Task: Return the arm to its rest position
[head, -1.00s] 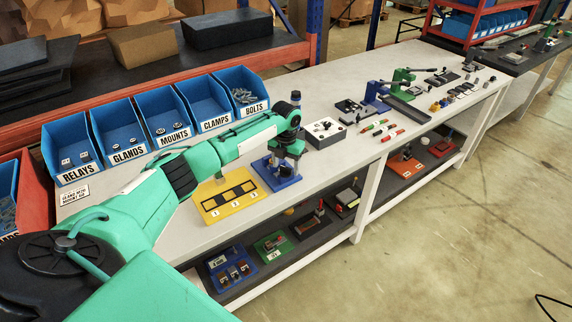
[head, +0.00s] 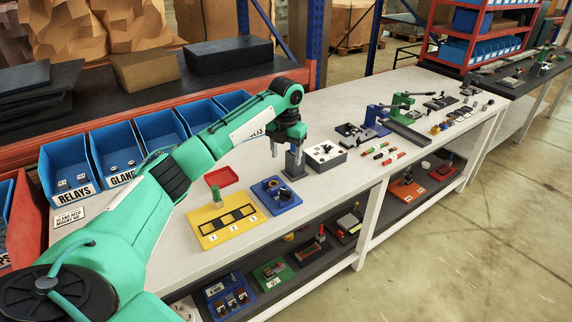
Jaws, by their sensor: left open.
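My left arm (head: 190,155) is green and reaches in from the lower left over the workbench. My left gripper (head: 286,150) points down above the bench, open, with nothing seen between its fingers. It is just above and in front of a grey upright block (head: 294,166) in this view; whether they touch I cannot tell. A blue base plate (head: 289,203) with a dark round part on it lies just below and left of the block, clear of the gripper. My right gripper is not in view.
Blue bins (head: 66,163) line the back of the bench. A grey box (head: 325,155) stands right of the gripper.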

